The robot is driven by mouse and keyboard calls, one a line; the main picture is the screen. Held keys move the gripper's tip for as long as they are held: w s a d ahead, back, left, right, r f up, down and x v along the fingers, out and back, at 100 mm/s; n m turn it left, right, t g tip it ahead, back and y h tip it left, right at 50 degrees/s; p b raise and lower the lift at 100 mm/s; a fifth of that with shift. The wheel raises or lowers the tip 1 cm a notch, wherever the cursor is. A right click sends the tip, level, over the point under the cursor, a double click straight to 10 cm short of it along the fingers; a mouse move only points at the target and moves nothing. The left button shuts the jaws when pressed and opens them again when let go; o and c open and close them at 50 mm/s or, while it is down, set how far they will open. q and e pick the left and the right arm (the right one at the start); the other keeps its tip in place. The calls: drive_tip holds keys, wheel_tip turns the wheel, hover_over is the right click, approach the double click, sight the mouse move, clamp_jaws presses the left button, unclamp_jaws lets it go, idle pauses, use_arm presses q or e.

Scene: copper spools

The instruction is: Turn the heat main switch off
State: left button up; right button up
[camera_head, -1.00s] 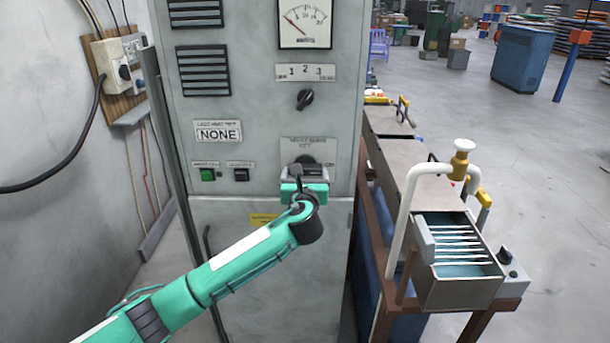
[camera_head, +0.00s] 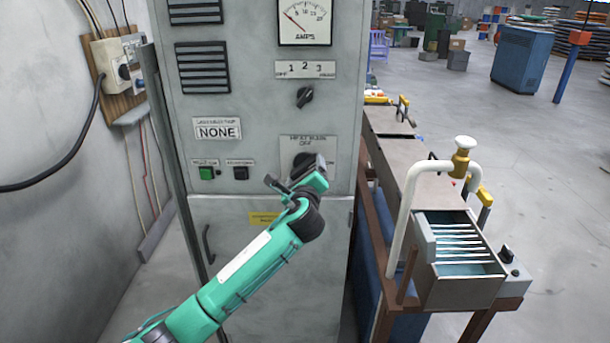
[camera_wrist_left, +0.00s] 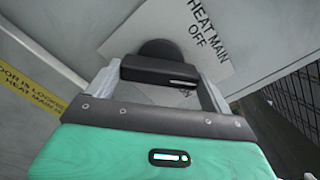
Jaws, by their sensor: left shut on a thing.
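The heat main switch is a black rotary knob (camera_head: 304,158) on the front of the grey cabinet. Its label reads "HEAT MAIN OFF" above it. My left gripper (camera_head: 306,172) is at the knob, turned at a slant, and hides much of it. In the left wrist view the black knob bar (camera_wrist_left: 158,71) lies between the two fingers, and the gripper is shut on it. The bar's white mark is at its right end. The label (camera_wrist_left: 205,35) appears tilted, so the mark points between OFF at the top and the label's right side. My right gripper is not in view.
Above are an ammeter (camera_head: 304,22) and a smaller selector knob (camera_head: 305,98). A green button (camera_head: 206,173) and a black button (camera_head: 240,173) are left of the switch. A bench with a bath (camera_head: 455,255) and white pipe stands right of the cabinet.

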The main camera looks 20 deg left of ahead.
use_arm(q)
drive_tip(key=shift+f+n+b, duration=0.1)
drive_tip(key=shift+n+b, duration=1.2)
drive_tip(key=shift+n, duration=3.5)
drive_tip(key=o, duration=0.9)
drive_tip(key=shift+c, duration=0.2)
drive_tip(key=shift+s, duration=0.1)
drive_tip(key=b+v, duration=0.3)
drive_tip(key=v, duration=1)
drive_tip(key=shift+s, duration=0.3)
